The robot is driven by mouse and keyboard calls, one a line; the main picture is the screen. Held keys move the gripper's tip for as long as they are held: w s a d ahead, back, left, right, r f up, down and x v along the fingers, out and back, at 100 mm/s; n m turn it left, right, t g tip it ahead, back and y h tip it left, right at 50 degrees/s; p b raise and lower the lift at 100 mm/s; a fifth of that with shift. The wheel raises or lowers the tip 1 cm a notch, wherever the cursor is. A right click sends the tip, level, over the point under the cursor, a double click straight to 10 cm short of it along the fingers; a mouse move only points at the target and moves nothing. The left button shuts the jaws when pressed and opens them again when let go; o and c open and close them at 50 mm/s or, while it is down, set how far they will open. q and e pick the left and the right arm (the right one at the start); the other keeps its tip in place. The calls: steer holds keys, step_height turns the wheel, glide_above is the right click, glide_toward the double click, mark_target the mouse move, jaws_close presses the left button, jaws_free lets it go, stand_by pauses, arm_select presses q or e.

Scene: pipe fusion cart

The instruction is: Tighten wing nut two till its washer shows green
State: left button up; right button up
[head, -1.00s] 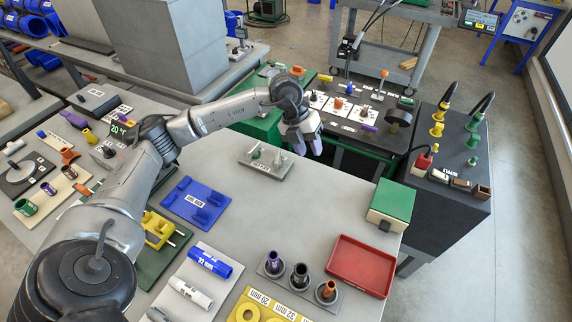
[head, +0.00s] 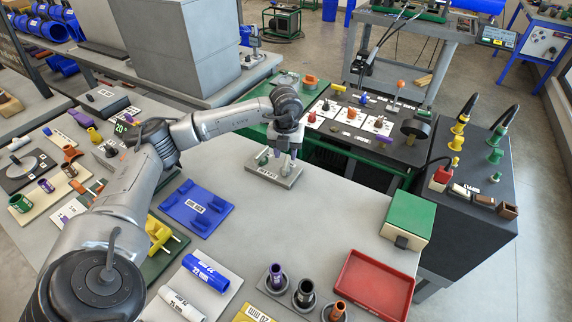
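A small grey plate (head: 285,180) with a white label lies near the far edge of the grey table. A greenish wing nut (head: 262,158) stands on its left part and is uncovered. My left gripper (head: 284,158) points down over the plate's right part, where the second wing nut is mostly hidden by the fingers. The fingers look apart, one on each side of that spot; I cannot tell if they touch the nut. The washer colours are too small or hidden to read. My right gripper is not in view.
A blue plate (head: 186,198) lies left of the grey plate. A green-topped box (head: 409,214) and a red tray (head: 350,275) are to the right. The table between them is clear. My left arm spans the table's left side.

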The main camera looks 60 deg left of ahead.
mark_target(286, 161)
arm_select(q)
steer(key=shift+f+b, duration=0.35)
steer(key=shift+f, duration=1.8)
